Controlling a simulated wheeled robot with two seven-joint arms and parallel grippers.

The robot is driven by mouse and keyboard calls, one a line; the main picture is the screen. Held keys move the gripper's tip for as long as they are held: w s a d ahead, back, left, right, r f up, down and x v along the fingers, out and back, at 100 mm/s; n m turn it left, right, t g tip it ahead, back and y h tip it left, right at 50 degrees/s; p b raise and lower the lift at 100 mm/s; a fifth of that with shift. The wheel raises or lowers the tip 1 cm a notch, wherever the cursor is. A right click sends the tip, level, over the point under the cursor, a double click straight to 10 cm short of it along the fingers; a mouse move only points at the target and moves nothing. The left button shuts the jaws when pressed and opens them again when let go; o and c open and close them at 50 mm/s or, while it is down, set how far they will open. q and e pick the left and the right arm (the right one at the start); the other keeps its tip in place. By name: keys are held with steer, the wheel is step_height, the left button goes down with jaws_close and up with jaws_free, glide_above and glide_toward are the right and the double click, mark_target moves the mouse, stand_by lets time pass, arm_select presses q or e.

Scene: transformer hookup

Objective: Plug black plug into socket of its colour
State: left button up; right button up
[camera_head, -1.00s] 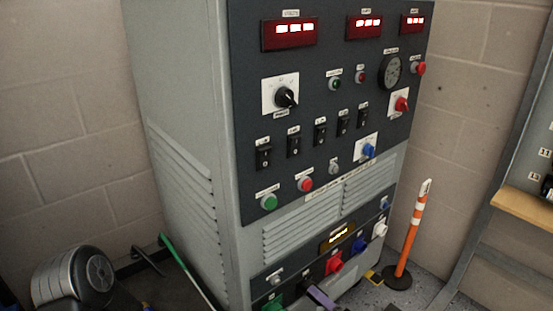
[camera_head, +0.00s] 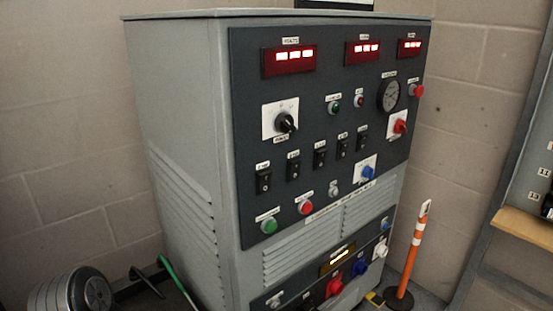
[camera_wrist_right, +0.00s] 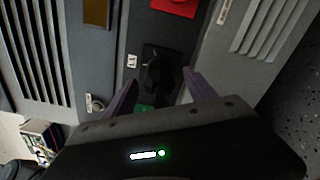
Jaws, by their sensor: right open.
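A black round fitting on a dark square mount (camera_wrist_right: 160,72) is on the cabinet panel in the right wrist view. I cannot tell whether it is the bare black socket or has the black plug in it. In the head view the black fitting (camera_head: 307,299) is only partly visible at the bottom edge. My right gripper (camera_wrist_right: 162,84) is open, with its two purple fingers on either side of the black fitting. I cannot tell whether they touch it. My left gripper is not in view.
Red (camera_head: 334,286), blue (camera_head: 360,268) and white (camera_head: 380,250) fittings sit in the same row. A green part (camera_wrist_right: 145,107) lies close to the right fingers. An orange-and-white post (camera_head: 412,250) stands right of the cabinet (camera_head: 180,110). A grey wheel-like object (camera_head: 75,292) is at lower left.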

steer(key=shift+p+v, duration=0.35)
steer(key=shift+v, duration=1.1)
steer(key=shift+s+d, duration=0.15)
steer(key=shift+s, duration=0.1)
steer(key=p+v, duration=0.1)
steer(key=v, duration=0.6)
steer(key=shift+s, duration=0.1)
